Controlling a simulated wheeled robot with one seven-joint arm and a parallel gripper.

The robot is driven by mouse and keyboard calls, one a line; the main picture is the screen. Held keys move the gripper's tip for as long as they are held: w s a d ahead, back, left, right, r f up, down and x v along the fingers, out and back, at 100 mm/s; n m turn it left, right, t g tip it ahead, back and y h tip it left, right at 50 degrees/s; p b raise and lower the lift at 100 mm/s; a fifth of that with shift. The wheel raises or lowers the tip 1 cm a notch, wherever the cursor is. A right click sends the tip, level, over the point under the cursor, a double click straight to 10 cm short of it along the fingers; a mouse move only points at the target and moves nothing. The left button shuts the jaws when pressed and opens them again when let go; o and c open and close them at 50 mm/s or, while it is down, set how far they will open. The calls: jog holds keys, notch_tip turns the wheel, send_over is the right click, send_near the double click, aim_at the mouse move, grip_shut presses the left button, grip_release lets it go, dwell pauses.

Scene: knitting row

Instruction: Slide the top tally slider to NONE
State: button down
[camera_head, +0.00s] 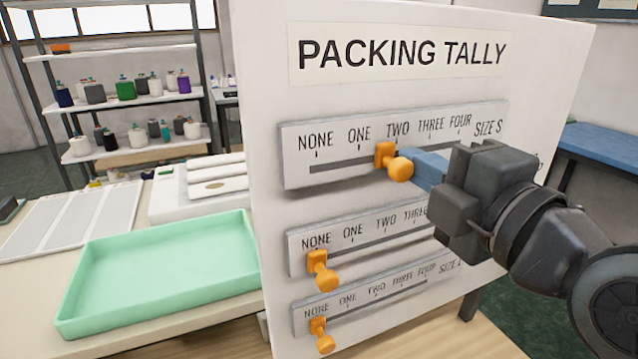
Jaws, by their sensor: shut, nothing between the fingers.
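The white PACKING TALLY board (265,60) stands upright with three slider plates. The top slider plate (292,178) is marked NONE, ONE, TWO, THREE, FOUR and SIZE S. Its orange slider (385,155) with a round knob (400,169) sits just left of TWO. My gripper (418,168) is shut with blue fingertips, at the right side of that knob. The tips look very near or touching it; I cannot tell which. The middle slider's orange knob (325,278) and the bottom slider's orange knob (326,344) are both at NONE. My gripper and wrist hide part of the top and middle plates' right ends.
A mint green tray (160,318) lies on the table left of the board. White boxes (200,190) and a pale panelled board (75,222) are behind it. A shelf with yarn cones (125,90) stands at back left. The space left of the top knob along its slot is clear.

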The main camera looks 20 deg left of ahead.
jog(key=shift+s+a+p, duration=0.35)
jog(key=shift+s+a, duration=2.3)
jog(key=shift+s, duration=0.05)
jog(key=shift+w+d, duration=0.4)
jog(key=shift+d, duration=0.1)
send_near(354, 163)
jog(key=shift+v, duration=0.85)
jog(key=shift+r, duration=0.1)
